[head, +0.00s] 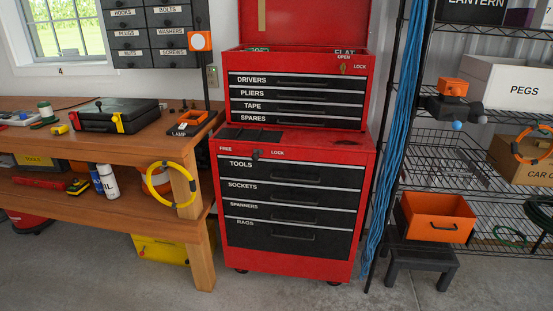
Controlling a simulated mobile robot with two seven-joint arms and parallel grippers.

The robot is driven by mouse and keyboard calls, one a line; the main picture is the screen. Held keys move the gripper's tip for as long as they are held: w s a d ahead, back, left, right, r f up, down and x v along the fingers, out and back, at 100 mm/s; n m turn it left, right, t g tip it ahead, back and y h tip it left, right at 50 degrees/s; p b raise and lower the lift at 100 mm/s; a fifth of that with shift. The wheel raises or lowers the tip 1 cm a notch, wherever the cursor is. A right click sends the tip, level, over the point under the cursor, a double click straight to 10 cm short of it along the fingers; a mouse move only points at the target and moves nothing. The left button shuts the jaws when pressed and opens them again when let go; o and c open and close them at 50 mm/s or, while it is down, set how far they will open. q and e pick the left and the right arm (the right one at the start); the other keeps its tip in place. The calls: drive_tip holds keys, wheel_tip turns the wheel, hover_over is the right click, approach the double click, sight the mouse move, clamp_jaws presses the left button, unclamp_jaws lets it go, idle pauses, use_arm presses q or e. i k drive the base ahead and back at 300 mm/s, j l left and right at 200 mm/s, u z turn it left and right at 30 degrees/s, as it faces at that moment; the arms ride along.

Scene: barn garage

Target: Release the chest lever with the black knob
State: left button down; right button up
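The red tool chest (368,190) stands upright in the middle of the head view, with black drawer fronts marked TOOLS, SOCKETS, SPANNERS and RAGS. A small lever with a black knob (256,155) sits on the red strip above the TOOLS drawer (300,172). It lies between the words FREE on its left and LOCK on its right; at this size I cannot tell its exact setting. The lower drawers look shut. Neither of my grippers shows in the head view.
A red top box (363,95) with a raised lid stands on the chest; a brass-coloured latch (343,69) sits by OPEN and LOCK. A wooden workbench (100,150) is on the left. A wire shelf (470,190) and a dark stool (420,257) are on the right. Floor before the chest is clear.

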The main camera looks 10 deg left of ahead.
sight(255, 157)
drive_tip(key=i+l, duration=0.25)
drive_tip(key=l, duration=0.15)
drive_tip(key=i+l, duration=0.2)
drive_tip(key=l, duration=0.15)
drive_tip(key=i+l, duration=0.25)
drive_tip(key=l, duration=0.15)
drive_tip(key=i+l+u, duration=0.1)
drive_tip(key=l, duration=0.3)
drive_tip(key=i+l, duration=0.55)
drive_tip(key=l, duration=0.25)
drive_tip(key=i+l, duration=0.2)
drive_tip(key=l, duration=0.2)
